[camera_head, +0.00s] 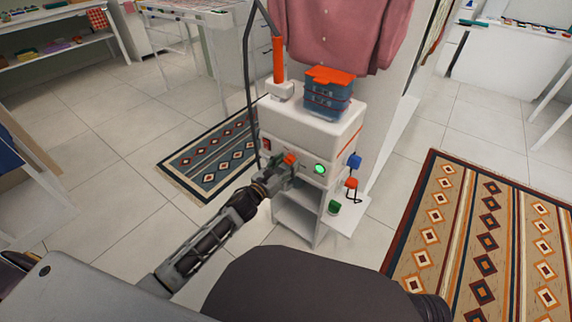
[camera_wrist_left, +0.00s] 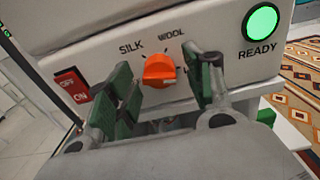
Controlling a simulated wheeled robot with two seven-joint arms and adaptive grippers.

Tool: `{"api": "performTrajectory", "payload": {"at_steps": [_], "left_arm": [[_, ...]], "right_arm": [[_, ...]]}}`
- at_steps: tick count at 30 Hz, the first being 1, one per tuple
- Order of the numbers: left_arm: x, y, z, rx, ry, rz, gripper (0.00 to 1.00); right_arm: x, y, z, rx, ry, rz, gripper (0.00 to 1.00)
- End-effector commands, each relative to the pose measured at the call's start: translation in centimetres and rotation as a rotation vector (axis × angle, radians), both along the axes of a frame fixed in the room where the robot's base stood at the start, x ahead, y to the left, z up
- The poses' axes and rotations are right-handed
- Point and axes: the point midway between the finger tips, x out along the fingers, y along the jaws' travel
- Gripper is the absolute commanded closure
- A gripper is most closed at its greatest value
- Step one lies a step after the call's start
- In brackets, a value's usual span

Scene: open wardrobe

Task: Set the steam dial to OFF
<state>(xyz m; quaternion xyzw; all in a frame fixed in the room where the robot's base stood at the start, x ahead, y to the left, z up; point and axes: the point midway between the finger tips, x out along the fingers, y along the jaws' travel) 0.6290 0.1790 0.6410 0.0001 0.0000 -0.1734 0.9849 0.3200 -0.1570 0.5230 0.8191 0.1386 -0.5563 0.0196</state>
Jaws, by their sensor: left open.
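The orange steam dial (camera_wrist_left: 159,71) is on the white front panel (camera_wrist_left: 215,55) of the steam unit, with SILK and WOOL printed above it. A label to its right is partly hidden by a finger, and I see no OFF mark beside the dial. Its exact setting is hard to tell. My left gripper (camera_wrist_left: 163,88) is open, with one green-padded finger on each side of the dial; I cannot tell whether either touches it. In the head view the left gripper (camera_head: 277,177) is at the panel just below the dial (camera_head: 290,158). My right gripper is not in view.
A red OFF/ON switch (camera_wrist_left: 71,85) is left of the dial, and a lit green READY lamp (camera_wrist_left: 262,21) is right. Blue boxes with an orange lid (camera_head: 328,95) and an orange-handled tool (camera_head: 279,60) stand on top. A side shelf (camera_head: 345,212) carries small colored items.

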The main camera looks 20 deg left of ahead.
Motion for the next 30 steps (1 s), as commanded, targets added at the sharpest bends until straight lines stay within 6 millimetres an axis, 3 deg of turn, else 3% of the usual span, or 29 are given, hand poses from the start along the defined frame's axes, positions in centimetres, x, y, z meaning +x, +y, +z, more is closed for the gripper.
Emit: {"api": "performTrajectory", "payload": {"at_steps": [1,12,30], "left_arm": [[0.0,0.0,0.0,0.0,0.0,0.0,0.48],[0.0,0.0,0.0,0.0,0.0,0.0,0.94],[0.0,0.0,0.0,-0.124,0.046,0.001,0.94]], "right_arm": [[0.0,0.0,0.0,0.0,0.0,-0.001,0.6],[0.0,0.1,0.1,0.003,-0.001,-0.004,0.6],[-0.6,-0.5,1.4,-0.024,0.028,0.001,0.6]]}}
